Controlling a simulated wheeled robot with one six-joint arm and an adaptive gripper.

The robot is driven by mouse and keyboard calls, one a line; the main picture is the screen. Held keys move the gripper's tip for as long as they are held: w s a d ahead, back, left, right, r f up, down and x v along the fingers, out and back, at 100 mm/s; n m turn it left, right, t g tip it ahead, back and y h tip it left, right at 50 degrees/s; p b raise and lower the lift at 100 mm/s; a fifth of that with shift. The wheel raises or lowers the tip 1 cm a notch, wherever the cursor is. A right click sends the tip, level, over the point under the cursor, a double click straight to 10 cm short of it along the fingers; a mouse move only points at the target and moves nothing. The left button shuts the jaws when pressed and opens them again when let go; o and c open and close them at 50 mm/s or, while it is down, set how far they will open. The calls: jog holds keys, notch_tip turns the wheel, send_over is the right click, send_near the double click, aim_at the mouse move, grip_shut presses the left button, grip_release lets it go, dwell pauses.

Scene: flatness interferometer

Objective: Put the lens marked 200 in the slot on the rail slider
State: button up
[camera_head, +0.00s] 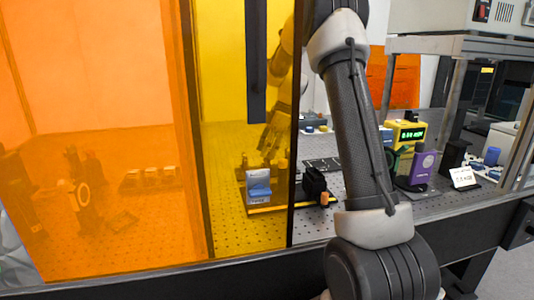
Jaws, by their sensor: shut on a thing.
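My gripper (268,145) shows dimly through the yellow panel, pointing down above the bench. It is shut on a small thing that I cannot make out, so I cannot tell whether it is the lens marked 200. Below it, a yellow-edged rail (275,209) lies on the bench. A pale blue block (258,183) stands on the rail behind the panel, and a black mount (315,183) with an orange part stands at its right end. I cannot tell which is the slider, and no slot or marking 200 is legible.
Orange and yellow panels (100,110) cover the left half, with a dark upright edge at the opening. Several small blocks (150,178) sit dimly behind the orange panel. A purple device (423,167), a yellow display box (404,134) and a white card (464,177) stand at right.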

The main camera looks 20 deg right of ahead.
jog(key=shift+r, duration=1.75)
